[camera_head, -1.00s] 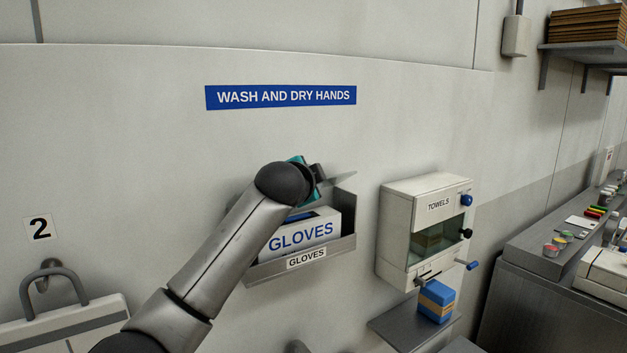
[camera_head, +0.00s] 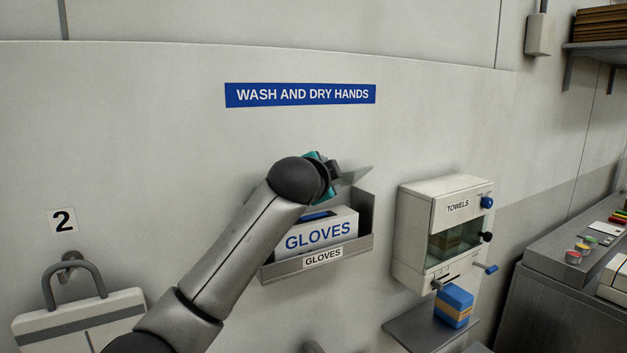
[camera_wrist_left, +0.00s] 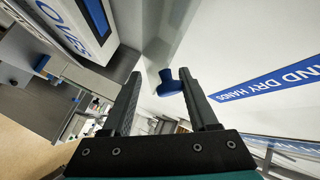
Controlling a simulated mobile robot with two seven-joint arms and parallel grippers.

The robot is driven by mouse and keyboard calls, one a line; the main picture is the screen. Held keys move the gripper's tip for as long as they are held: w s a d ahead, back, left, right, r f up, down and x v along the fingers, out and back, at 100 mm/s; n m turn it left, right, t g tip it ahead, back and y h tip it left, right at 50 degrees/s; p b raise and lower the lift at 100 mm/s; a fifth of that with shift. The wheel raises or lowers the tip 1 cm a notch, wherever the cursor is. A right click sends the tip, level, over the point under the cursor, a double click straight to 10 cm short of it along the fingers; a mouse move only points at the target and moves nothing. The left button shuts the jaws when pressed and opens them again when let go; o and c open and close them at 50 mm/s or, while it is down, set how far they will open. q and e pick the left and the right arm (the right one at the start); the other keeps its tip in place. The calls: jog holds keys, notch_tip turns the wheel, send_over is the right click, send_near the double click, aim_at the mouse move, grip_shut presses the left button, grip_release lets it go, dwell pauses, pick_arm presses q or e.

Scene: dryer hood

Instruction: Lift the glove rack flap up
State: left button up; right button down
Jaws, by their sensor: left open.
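The glove rack (camera_head: 366,215) is a grey metal wall holder with a white GLOVES box (camera_head: 322,235) inside. Its flap (camera_head: 355,177) is a grey plate, tilted partly up above the box in the head view. In the left wrist view the flap shows as a pale panel (camera_wrist_left: 164,35) with a blue knob (camera_wrist_left: 170,82) by it. My left gripper (camera_wrist_left: 165,95) is open, with the knob between its fingers and no clear grip on it. In the head view my left wrist and forearm hide the rack's left part and most of the gripper. My right gripper is out of view.
A towel dispenser (camera_head: 418,225) with several knobs hangs right of the rack. Below it a blue packet (camera_head: 454,304) stands on a small shelf (camera_head: 405,332). A white bag-like item (camera_head: 85,320) hangs at the lower left.

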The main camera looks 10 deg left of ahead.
pick_arm(q)
jog(key=b+v, duration=0.3)
jog(key=v, duration=1)
jog(key=shift+s, duration=0.25)
jog(key=shift+a+r, duration=0.1)
jog(key=shift+r, duration=0.05)
